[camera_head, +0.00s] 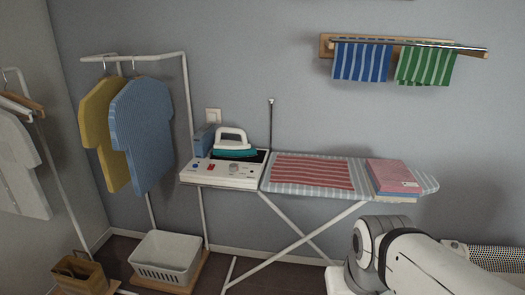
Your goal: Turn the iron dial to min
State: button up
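The iron (233,141), white-handled with a teal body, rests on a white ironing station (215,178) at the left end of the striped ironing board (340,179). The station's front panel has a small grey dial (234,168) near its middle, a red switch (211,167) and a blue button (195,165) to its left. The dial is too small to read its pointer or marks. My arm shows at the lower right, apart from the board. My gripper is outside the frame.
Folded pink and blue cloths (392,178) lie at the board's right end, and a red striped cloth (312,171) in its middle. A clothes rack with yellow and blue shirts (143,135) stands left of the station. A white basket (166,257) sits low at the left.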

aim_at(233, 167)
jog(key=i, duration=1.65)
jog(key=u, duration=0.8)
jog(key=k, duration=0.75)
jog(key=u, duration=0.2)
jog(key=i, duration=0.8)
jog(key=z, duration=0.05)
